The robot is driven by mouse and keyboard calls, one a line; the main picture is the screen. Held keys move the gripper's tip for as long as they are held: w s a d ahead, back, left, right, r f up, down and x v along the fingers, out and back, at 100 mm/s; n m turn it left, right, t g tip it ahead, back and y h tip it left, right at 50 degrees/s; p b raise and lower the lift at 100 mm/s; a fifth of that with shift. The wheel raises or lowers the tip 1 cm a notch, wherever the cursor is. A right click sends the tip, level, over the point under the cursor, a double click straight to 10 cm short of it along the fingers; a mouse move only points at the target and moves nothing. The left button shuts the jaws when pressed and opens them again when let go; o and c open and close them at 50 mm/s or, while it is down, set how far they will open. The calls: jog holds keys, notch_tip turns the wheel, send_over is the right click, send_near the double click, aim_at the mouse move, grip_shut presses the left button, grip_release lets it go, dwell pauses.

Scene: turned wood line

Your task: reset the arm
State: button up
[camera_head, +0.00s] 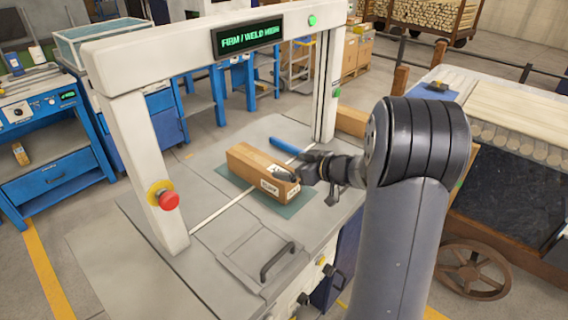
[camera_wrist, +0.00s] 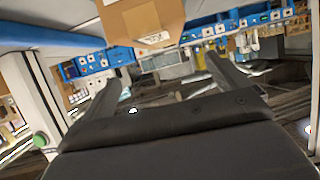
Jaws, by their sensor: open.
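My arm (camera_head: 410,190) rises at the right of the head view and reaches left over the machine table. My gripper (camera_head: 318,168) is at its end, close to the right end of a long brown box; I cannot tell whether they touch. In the wrist view my gripper (camera_wrist: 165,85) has its two fingers spread apart, with nothing held between them. The brown box (camera_head: 258,165) lies on a grey-green mat (camera_head: 292,208) under the white gantry. Its end with a white label also shows at the top of the wrist view (camera_wrist: 145,22).
The white gantry (camera_head: 130,130) spans the machine table, with a red stop button (camera_head: 169,201) on its left post. A blue bar (camera_head: 288,146) lies behind the box. A black handle (camera_head: 278,262) stands on the front panel. A wheeled cart (camera_head: 510,215) stands at the right.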

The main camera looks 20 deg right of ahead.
aim_at(267, 164)
jog(key=shift+s+d+r, duration=0.1)
jog(key=shift+s+d, duration=0.05)
jog(key=shift+s, duration=0.05)
jog(key=x, duration=1.2)
jog(key=shift+w+b, duration=0.1)
jog(key=shift+b, duration=0.3)
notch_tip(267, 164, up, 2)
jog(key=shift+r+p, duration=0.15)
jog(key=shift+p, duration=0.2)
jog(key=shift+r, duration=0.65)
jog(key=shift+f, duration=0.1)
